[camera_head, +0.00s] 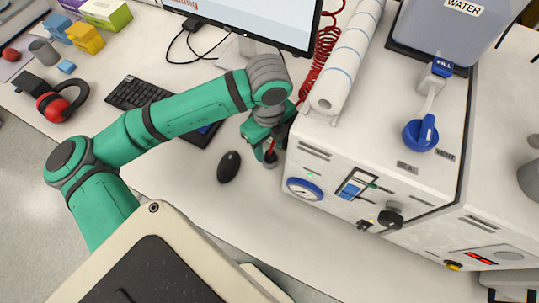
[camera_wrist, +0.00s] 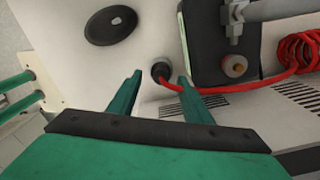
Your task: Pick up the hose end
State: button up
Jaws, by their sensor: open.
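The hose end (camera_wrist: 160,71) is a dark round fitting with a thin red hose running from it to the right. In the wrist view it lies between the tips of my gripper (camera_wrist: 159,80), which is open with one finger on each side. No finger is clearly touching it. The red hose passes the right fingertip and leads to a red coil (camera_wrist: 298,50). In the head view my gripper (camera_head: 268,150) points down beside the left side of the white machine (camera_head: 325,160), with a bit of red showing at it. My arm partly hides this spot.
A computer mouse (camera_head: 228,167) lies just left of my gripper, with a keyboard (camera_head: 140,95) and monitor (camera_head: 270,18) farther back. A white roll (camera_head: 345,65) lies on the machine. In the wrist view a dark round object (camera_wrist: 110,26) is at upper left. The front desk area is clear.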

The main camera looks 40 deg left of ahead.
aim_at(270, 158)
jog(key=shift+w+d+f, duration=0.1)
jog(key=shift+d+f, duration=0.1)
jog(key=shift+f, duration=1.2)
jog(key=shift+c, duration=0.3)
grip_shut()
jog(key=shift+r, duration=0.1)
